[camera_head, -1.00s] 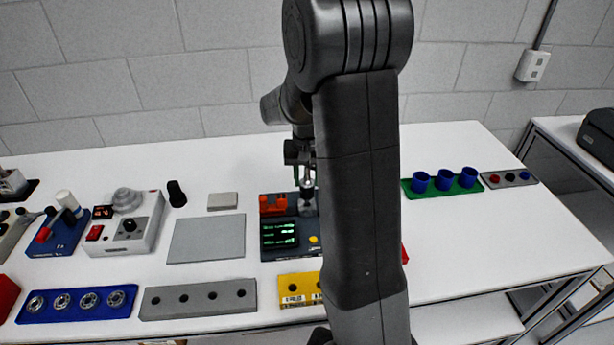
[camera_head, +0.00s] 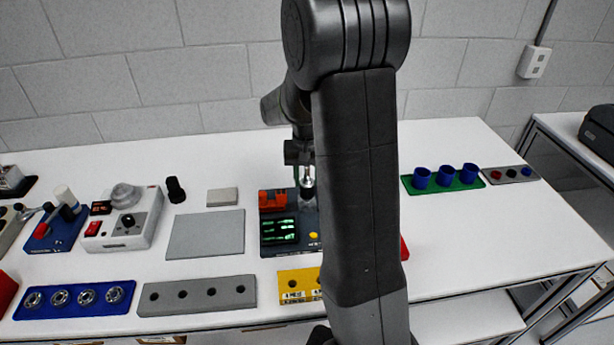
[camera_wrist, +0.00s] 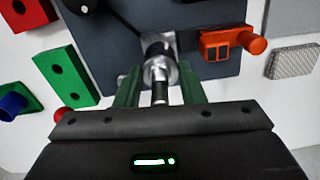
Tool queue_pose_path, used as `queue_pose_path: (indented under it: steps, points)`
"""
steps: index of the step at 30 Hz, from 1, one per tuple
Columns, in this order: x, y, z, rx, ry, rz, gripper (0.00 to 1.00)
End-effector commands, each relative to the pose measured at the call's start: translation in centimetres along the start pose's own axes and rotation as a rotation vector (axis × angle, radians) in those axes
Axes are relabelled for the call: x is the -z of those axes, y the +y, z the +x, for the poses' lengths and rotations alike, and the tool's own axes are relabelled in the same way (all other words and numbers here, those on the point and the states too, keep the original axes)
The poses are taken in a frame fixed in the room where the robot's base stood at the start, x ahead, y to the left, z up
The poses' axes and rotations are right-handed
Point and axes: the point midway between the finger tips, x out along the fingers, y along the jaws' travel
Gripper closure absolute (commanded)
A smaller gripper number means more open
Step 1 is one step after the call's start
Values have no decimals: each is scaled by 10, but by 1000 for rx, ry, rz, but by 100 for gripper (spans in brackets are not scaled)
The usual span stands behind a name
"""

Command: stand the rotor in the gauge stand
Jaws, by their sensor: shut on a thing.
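My gripper (camera_wrist: 161,92) has green fingers closed around the dark shaft of the rotor. The rotor (camera_wrist: 160,70) shows a bright silver cylindrical body in the wrist view, beyond the fingertips. It points at a metal square part on a dark grey unit (camera_wrist: 205,85); I cannot tell whether they touch. This unit also shows in the head view (camera_head: 268,251), with a green-lit display and an orange block. Which part is the gauge stand is not clear. In the head view my gripper (camera_head: 302,172) is over the unit's back right, partly hidden by my arm.
An orange block (camera_wrist: 222,43) stands beside the metal part. A green rack with blue cups (camera_head: 442,187) is to the right. A grey strip with holes (camera_head: 197,296) and a yellow strip (camera_head: 298,282) lie in front. A bare grey plate (camera_head: 206,234) lies left of the unit.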

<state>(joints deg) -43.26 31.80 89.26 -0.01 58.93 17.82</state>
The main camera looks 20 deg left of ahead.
Motion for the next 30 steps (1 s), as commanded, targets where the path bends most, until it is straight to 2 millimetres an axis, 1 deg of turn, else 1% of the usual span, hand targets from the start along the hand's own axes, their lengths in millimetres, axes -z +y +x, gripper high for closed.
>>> queue_pose_path:
  steps: [8,21,30]
  points:
    - [0,0,1,0,1,0,100]
    - [0,0,15,0,1,0,100]
    - [0,0,15,0,1,0,100]
